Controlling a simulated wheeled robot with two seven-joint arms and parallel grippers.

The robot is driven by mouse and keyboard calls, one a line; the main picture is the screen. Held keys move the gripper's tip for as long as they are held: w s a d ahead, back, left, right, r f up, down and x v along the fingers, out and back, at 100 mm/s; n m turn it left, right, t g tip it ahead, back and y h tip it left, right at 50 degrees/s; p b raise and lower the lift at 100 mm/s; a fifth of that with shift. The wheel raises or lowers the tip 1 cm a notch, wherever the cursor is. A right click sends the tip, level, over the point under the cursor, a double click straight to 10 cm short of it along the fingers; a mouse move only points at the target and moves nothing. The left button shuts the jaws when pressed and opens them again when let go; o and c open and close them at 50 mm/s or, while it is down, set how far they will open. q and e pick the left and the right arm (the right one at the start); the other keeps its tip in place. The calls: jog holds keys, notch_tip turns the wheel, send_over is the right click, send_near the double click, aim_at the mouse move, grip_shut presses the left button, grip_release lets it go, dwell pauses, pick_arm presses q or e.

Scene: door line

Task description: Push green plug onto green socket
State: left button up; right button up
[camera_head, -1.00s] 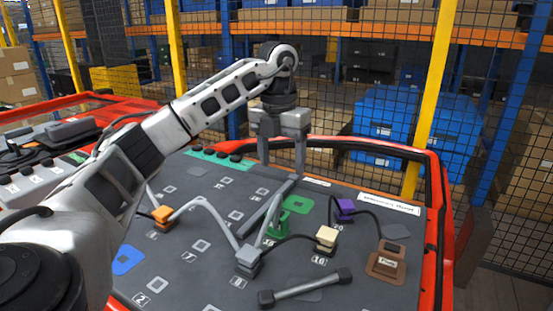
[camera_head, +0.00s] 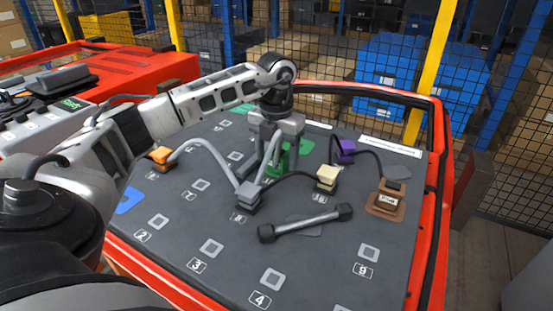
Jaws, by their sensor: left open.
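My left gripper (camera_head: 274,160) points down over the dark panel (camera_head: 320,262), its open fingers low around the green parts. Green (camera_head: 295,160) shows behind and beside the fingers. A smaller green piece, likely the green plug (camera_head: 270,172), shows low by the fingers and is mostly hidden. I cannot tell whether it touches the fingers or how it sits against the green socket (camera_head: 303,148), which is partly covered too. A grey cable runs from near the gripper to a grey plug block (camera_head: 248,197). My right gripper is not in view.
An orange plug (camera_head: 161,158), a cream block (camera_head: 327,177), a purple block (camera_head: 344,150) and a brown socket (camera_head: 386,203) stand on the panel. A dark-ended bar (camera_head: 305,223) lies in front. A red frame (camera_head: 436,225) rims the panel; the front area is mostly clear.

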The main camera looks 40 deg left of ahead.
pick_arm(q)
jog(key=shift+f, duration=0.65)
jog(key=c, duration=1.4)
jog(key=shift+o, duration=0.2)
jog(key=shift+r+p, duration=0.4)
jog(key=shift+r, duration=0.05)
jog(key=o, duration=0.4)
grip_shut()
